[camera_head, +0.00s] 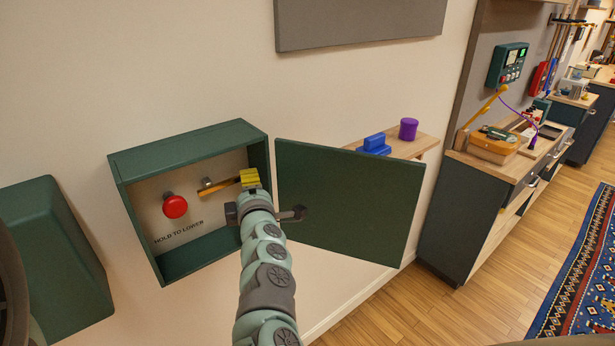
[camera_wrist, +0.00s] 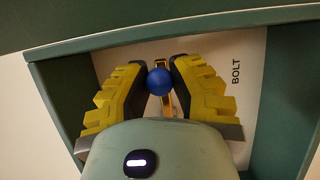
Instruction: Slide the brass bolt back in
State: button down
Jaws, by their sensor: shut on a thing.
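The brass bolt (camera_head: 217,186) is a thin bar on the back panel of an open green wall box (camera_head: 188,133). My gripper (camera_head: 249,178) has yellow fingers and reaches into the box at its right side, at the bolt's right end. In the wrist view, my gripper (camera_wrist: 159,80) is shut on a blue ball-shaped knob (camera_wrist: 159,82). Part of the brass bolt (camera_wrist: 167,103) shows behind the knob, between the fingers. The word BOLT is printed on the panel beside the right finger. In the head view the fingers hide the knob.
A red button (camera_head: 175,206) marked HOLD TO LOWER is left of the bolt. The green door (camera_head: 350,205) stands open on the right, close to my arm. A shelf (camera_head: 428,145) holds blue and purple things behind it. Another green box (camera_head: 55,260) is at the left.

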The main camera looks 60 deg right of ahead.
jog(key=shift+a+f, duration=0.1)
jog(key=shift+a, duration=0.05)
jog(key=shift+w+a+b, duration=0.3)
jog(key=shift+a+b, duration=0.25)
jog(key=shift+a, duration=0.4)
jog(key=shift+w+a+b, duration=0.3)
jog(key=shift+a+b, duration=0.2)
jog(key=shift+a, duration=0.45)
jog(key=c, duration=0.8)
grip_release()
send_near(231, 183)
jog(key=v, duration=0.5)
jog(key=shift+s+a, duration=0.15)
jog(key=shift+s, duration=0.1)
